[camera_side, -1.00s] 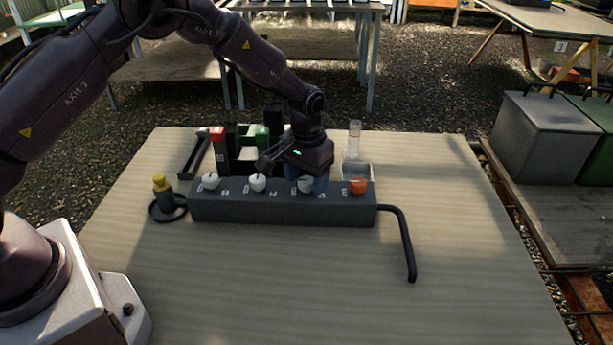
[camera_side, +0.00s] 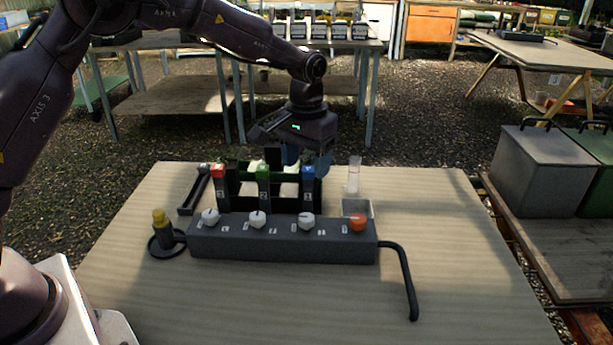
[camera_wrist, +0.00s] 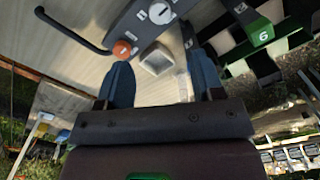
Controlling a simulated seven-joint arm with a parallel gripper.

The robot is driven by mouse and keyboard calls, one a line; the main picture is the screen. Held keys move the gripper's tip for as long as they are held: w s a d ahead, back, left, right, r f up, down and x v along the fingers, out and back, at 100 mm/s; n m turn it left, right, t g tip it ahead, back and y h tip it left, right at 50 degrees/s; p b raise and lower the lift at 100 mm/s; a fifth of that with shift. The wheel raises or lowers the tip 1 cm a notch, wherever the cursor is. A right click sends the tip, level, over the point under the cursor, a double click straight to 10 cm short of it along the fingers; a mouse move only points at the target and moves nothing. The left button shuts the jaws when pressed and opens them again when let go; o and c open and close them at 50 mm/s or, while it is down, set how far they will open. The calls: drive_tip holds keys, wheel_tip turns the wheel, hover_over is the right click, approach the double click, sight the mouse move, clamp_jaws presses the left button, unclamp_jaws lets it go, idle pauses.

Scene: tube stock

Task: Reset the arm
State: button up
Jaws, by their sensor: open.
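My gripper (camera_side: 307,160) is open and empty, with its blue fingers pointing down. It hangs above the dark rack (camera_side: 282,206) at its right part, over the blue-topped post (camera_side: 308,186). In the wrist view my gripper (camera_wrist: 162,78) shows both fingers spread apart with nothing between them. The rack also has a red-topped post (camera_side: 218,172) and a green-topped post (camera_side: 263,173). Pale items between the posts are partly hidden.
A grey control box (camera_side: 285,248) with white knobs and an orange knob (camera_side: 358,222) stands before the rack. A clear tube (camera_side: 354,176) rises by a small tray (camera_side: 357,208). A yellow-topped stand (camera_side: 160,217) is at left. The table's (camera_side: 250,310) front is clear.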

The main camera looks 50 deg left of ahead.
drive_tip(key=shift+r, duration=0.15)
drive_tip(key=s+r+t, duration=0.2)
drive_tip(key=s+r, duration=0.2)
drive_tip(key=s, duration=0.5)
drive_tip(key=s+a+r+m+t, duration=0.1)
drive_tip(key=s+r, duration=0.4)
drive_tip(key=s, duration=0.5)
drive_tip(key=s+a+r+m+t, duration=0.1)
drive_tip(key=s+r, duration=0.3)
drive_tip(key=s, duration=0.6)
drive_tip(key=shift+a+r+t, duration=0.25)
drive_tip(key=shift+r+t, duration=0.15)
drive_tip(key=shift+t, duration=0.4)
